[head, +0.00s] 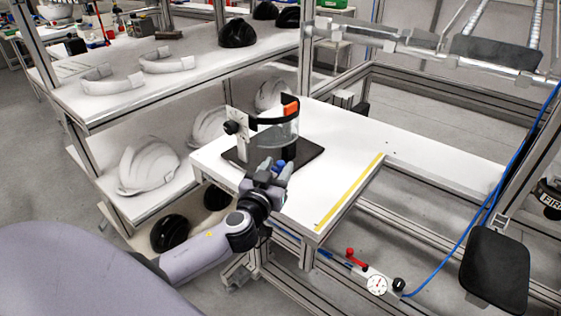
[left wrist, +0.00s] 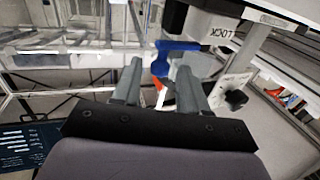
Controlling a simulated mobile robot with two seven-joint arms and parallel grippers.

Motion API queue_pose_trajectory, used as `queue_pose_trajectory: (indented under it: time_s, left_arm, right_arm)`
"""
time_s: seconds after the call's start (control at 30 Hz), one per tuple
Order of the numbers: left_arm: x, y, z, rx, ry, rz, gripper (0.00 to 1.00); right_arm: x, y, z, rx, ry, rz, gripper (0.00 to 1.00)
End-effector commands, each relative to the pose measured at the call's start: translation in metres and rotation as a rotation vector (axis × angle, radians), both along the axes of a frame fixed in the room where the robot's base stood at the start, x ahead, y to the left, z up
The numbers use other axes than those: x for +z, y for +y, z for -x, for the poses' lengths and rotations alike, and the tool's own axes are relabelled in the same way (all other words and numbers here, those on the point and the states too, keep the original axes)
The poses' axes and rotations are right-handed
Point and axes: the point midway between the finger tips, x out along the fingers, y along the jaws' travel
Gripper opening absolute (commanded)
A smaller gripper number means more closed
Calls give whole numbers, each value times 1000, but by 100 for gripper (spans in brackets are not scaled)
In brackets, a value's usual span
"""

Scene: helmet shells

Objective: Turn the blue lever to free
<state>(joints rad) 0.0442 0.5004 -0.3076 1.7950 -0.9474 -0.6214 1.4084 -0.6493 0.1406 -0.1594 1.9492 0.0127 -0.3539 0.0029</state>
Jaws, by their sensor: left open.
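The blue lever (head: 279,166) is small in the head view, low on the front of a fixture on the white bench. In the left wrist view the blue lever (left wrist: 178,46) is a bent blue piece near a white label reading LOCK (left wrist: 221,33). My left gripper (head: 270,175) is open at the fixture's front. In the left wrist view its two grey fingers (left wrist: 160,72) point at the lever, whose lower part shows between the fingertips. I cannot tell whether they touch it. A red-orange piece (left wrist: 160,97) shows between the fingers. My right gripper is not in view.
The fixture has a dark base plate (head: 312,156), a clear visor (head: 277,137) and a black knob (head: 231,127). The bench (head: 360,140) is clear to its right. A shelf with white helmet shells (head: 148,163) stands left. A gauge (head: 376,285) hangs below the bench.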

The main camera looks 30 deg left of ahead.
Motion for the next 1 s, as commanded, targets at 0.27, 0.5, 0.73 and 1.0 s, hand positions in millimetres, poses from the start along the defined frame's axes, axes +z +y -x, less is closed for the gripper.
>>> queue_pose_trajectory:
  time_s: [0.27,0.5,0.73,1.0]
  left_arm:
    - [0,6,-22,0,1,0,43]
    - [0,6,-24,0,1,1,43]
    - [0,6,-24,0,1,1,0]
    - [-1,6,-23,-14,2,0,0]
  right_arm:
    - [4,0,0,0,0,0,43]
    - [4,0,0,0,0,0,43]
    - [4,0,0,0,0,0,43]
    - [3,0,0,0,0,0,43]
